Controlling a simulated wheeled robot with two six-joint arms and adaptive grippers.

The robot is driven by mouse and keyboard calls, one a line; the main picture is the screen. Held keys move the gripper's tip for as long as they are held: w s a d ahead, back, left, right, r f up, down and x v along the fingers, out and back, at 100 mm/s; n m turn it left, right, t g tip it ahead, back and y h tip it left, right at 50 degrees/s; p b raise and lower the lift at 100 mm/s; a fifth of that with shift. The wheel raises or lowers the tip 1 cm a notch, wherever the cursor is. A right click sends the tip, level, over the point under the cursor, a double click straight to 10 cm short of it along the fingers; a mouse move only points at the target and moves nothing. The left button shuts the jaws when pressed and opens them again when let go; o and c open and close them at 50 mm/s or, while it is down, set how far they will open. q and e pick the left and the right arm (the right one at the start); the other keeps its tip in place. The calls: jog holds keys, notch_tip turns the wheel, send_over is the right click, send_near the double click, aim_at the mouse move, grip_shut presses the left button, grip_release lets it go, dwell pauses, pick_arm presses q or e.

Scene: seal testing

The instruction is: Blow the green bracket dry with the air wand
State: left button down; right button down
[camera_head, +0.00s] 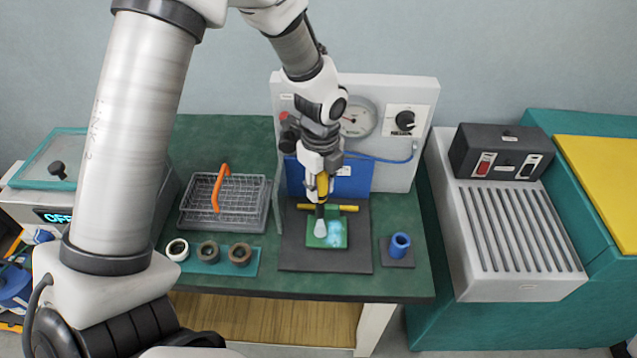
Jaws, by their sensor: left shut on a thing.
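The green bracket (338,240) lies on a dark mat (300,255) in the middle of the green bench. A pale, whitish-blue patch shows on its lower part. My left gripper (321,190) is above the mat, shut on the air wand (319,211), a dark and yellow tool. The wand points down, and its pale tip is over the left part of the bracket. I cannot tell whether the tip touches the bracket. A yellow bar (345,208) lies behind the bracket, partly hidden by the wand. My right gripper is not in view.
A wire basket (240,201) with an orange handle stands left of the mat. Several rings sit on a teal strip (218,267). A blue cup (400,245) stands right. A gauge panel (390,92) is behind; a grooved grey unit (520,275) is farther right.

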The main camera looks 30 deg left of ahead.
pick_arm(q)
jog(key=shift+w+d+p, duration=0.5)
jog(key=shift+d+p, duration=0.3)
jog(key=shift+w+d+p, duration=0.5)
jog(key=shift+d+p, duration=0.25)
dwell(0.8)
notch_tip(320, 180, up, 5)
jog(key=p, duration=0.5)
